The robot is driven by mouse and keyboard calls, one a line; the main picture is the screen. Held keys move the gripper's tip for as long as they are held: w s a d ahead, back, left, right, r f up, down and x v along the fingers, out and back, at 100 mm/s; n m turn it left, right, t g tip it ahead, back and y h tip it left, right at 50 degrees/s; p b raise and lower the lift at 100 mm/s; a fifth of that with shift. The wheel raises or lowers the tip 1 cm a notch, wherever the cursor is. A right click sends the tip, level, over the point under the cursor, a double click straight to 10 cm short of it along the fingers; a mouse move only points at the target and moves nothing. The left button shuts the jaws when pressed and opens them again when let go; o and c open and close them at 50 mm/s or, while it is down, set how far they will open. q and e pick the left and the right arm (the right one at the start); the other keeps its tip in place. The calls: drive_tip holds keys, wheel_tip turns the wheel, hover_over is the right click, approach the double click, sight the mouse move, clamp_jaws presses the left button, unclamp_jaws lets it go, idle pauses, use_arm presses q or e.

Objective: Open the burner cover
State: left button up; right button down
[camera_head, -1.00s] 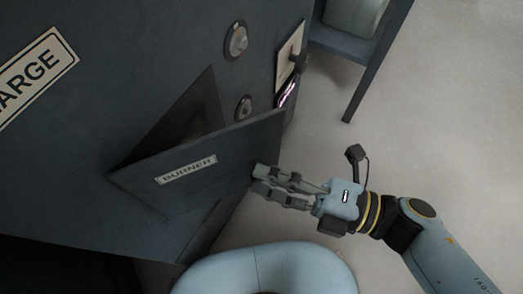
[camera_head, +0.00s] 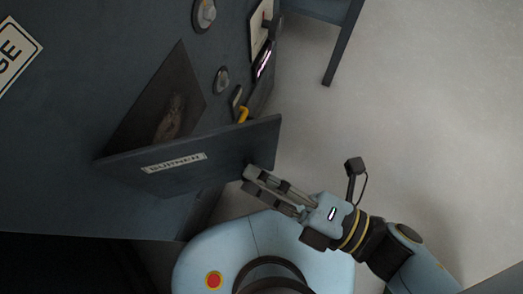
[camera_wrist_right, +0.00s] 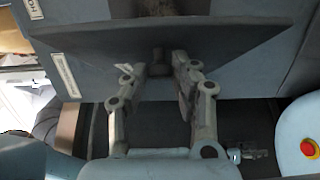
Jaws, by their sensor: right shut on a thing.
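The burner cover (camera_head: 205,165) is a dark flat panel with a "BURNER" label (camera_head: 174,163). It is tilted out from the dark machine front, with an opening (camera_head: 175,105) visible behind it. In the wrist view the cover (camera_wrist_right: 225,50) spans the upper part. My right gripper (camera_head: 249,180) is at the cover's right end, shut on a dark knob (camera_wrist_right: 160,65) on its outer face. The fingers partly hide the knob. My left gripper is not seen in the head view.
Round gauges (camera_head: 204,14) and a yellow-handled part (camera_head: 243,114) are on the machine above the cover. A table leg (camera_head: 343,45) stands at the upper right. The grey floor (camera_head: 430,120) at right is clear. My base (camera_head: 245,250) is below.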

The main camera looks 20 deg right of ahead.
drive_tip(key=c, duration=1.1)
unclamp_jaws()
drive_tip(key=shift+o, duration=0.2)
drive_tip(key=v, duration=1.2)
